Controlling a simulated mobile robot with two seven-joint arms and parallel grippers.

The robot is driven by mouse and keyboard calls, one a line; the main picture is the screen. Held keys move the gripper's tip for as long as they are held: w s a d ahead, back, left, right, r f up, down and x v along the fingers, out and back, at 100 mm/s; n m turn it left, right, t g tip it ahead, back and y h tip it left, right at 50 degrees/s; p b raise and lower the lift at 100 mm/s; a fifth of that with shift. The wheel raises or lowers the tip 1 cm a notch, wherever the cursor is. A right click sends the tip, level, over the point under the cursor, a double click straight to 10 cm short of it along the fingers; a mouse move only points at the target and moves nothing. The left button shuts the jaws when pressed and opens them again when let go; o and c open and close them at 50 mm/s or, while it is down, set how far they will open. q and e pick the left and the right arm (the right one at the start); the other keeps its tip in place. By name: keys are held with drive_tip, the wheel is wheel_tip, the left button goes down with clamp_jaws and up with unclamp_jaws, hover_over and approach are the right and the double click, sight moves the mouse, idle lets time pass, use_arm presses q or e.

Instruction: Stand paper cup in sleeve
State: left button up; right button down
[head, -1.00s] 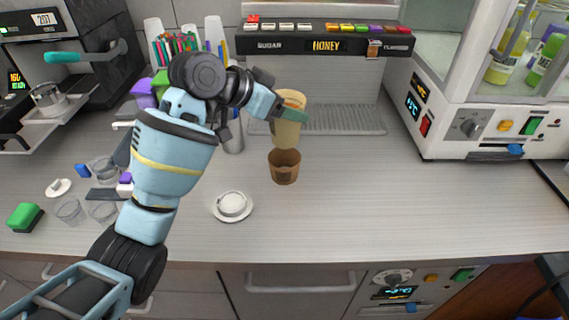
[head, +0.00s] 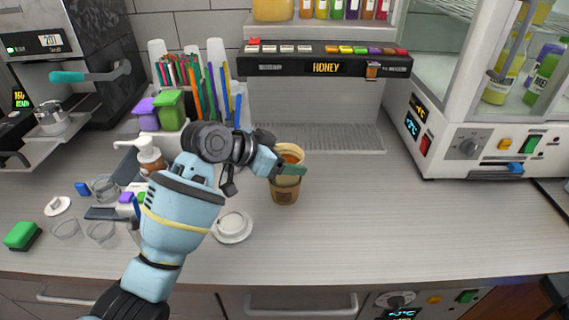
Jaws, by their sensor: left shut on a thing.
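The paper cup (head: 290,152) is tan and upright, with an orange-brown inside showing at its open top. My left gripper (head: 288,170) is shut on the cup's side, its green fingers across the cup below the rim. The brown cardboard sleeve (head: 285,193) stands on the counter directly under the cup. The cup's lower part is hidden inside or behind the sleeve; the two line up, but how deep the cup sits cannot be told. My right gripper is not in view.
A white saucer with a lid-like piece (head: 232,226) lies just left of the sleeve. The syrup dispenser (head: 325,63) stands behind, over a drip tray (head: 330,138). A white machine (head: 470,150) is at the right. The counter (head: 400,220) right of the sleeve is clear.

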use_arm(q)
drive_tip(key=shift+f, duration=0.75)
drive_tip(key=shift+f, duration=0.1)
drive_tip(key=shift+f, duration=0.3)
drive_tip(key=o, duration=1.1)
drive_tip(key=shift+o, duration=0.2)
drive_tip(key=shift+r, duration=0.1)
drive_tip(key=shift+r, duration=0.35)
drive_tip(key=v, duration=1.2)
drive_tip(key=shift+p, duration=0.45)
drive_tip(key=shift+f, duration=0.2)
